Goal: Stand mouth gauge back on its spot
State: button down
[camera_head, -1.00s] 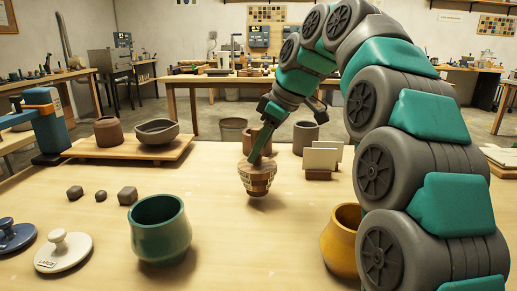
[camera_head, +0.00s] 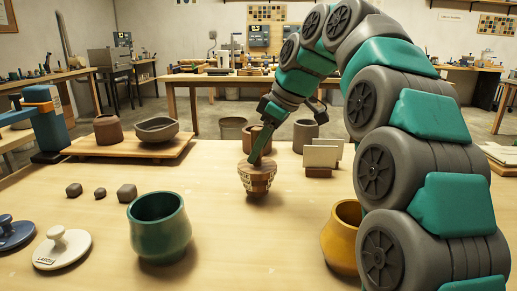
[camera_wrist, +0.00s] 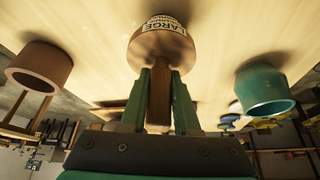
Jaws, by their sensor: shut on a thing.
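The mouth gauge (camera_head: 257,181) is a stepped, tapering wooden piece with dark and light bands, in the middle of the table in the head view. In the wrist view its broad head (camera_wrist: 160,48) carries a white label that reads LARGE, with its handle (camera_wrist: 159,98) between the fingers. My gripper (camera_head: 254,158) is shut on that handle from above. The gauge stands about upright, narrow end down. Its lower end is at or just above the table; I cannot tell if it touches. No marked spot shows beneath it.
A green pot (camera_head: 160,226) stands front left and a yellow pot (camera_head: 343,238) front right, partly behind my arm. Small dark blocks (camera_head: 100,193) and lids (camera_head: 62,248) lie left. A card holder (camera_head: 320,172) and several pots stand behind the gauge. Table around the gauge is clear.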

aim_at(273, 167)
jog(key=shift+f+b, duration=0.4)
jog(key=shift+f, duration=0.2)
jog(key=c, duration=0.6)
grip_release()
jog(key=shift+o, duration=0.2)
jog(key=shift+r, duration=0.1)
jog(key=shift+p+v, duration=2.25)
jog(key=shift+v, duration=1.7)
